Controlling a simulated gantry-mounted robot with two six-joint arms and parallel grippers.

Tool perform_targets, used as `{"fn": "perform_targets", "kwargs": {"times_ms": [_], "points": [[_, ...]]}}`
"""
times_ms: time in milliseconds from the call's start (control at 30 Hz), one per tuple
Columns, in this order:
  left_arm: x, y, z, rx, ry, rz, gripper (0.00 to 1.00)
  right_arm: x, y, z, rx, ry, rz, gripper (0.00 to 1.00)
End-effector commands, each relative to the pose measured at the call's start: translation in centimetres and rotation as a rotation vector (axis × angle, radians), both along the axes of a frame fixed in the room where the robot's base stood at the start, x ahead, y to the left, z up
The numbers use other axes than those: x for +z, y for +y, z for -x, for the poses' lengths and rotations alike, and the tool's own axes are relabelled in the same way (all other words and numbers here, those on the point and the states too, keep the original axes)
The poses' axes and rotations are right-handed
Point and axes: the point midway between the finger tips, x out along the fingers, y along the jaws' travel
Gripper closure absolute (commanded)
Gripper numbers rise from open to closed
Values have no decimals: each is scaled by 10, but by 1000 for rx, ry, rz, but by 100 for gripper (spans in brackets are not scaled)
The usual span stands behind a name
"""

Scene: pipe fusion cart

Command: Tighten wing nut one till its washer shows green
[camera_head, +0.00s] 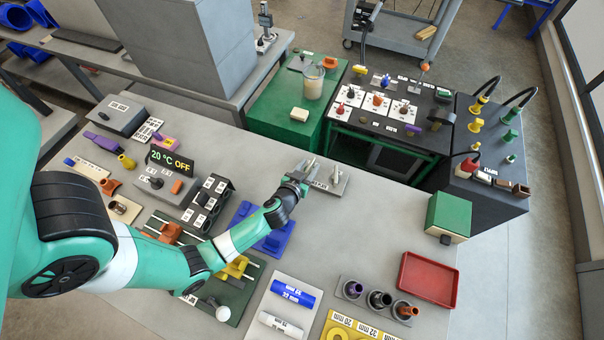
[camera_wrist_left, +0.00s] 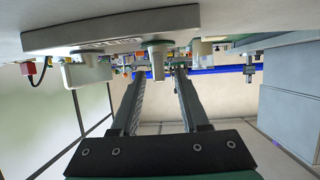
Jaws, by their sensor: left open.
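A small grey plate (camera_head: 325,186) with a printed label lies near the far edge of the bench, and a short upright grey post (camera_head: 335,174) stands on it. My left gripper (camera_head: 305,171) is open and low at the plate's left side, partly covering it. In the left wrist view, which looks upside down, the plate (camera_wrist_left: 60,38) spans the top. A grey stud-like part (camera_wrist_left: 157,60) stands out from it in line with the gap between the open fingers (camera_wrist_left: 158,78); I cannot tell whether they touch it. My right gripper is not in view.
A blue fixture (camera_head: 272,243) lies in front of the plate. A display box reading 20 °C OFF (camera_head: 170,162) is to the left. A green box (camera_head: 447,217) and a red tray (camera_head: 428,280) are to the right. Bare bench lies between plate and tray.

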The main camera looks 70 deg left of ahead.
Motion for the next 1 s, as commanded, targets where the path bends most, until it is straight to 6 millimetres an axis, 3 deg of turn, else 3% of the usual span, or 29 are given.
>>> {"fn": "perform_targets", "kwargs": {"times_ms": [400, 1000], "points": [[33, -60, 58, -6, 2, 1, 55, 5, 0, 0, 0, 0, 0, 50], [38, -65, 65, -1, 0, 1, 55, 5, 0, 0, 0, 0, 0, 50]]}}
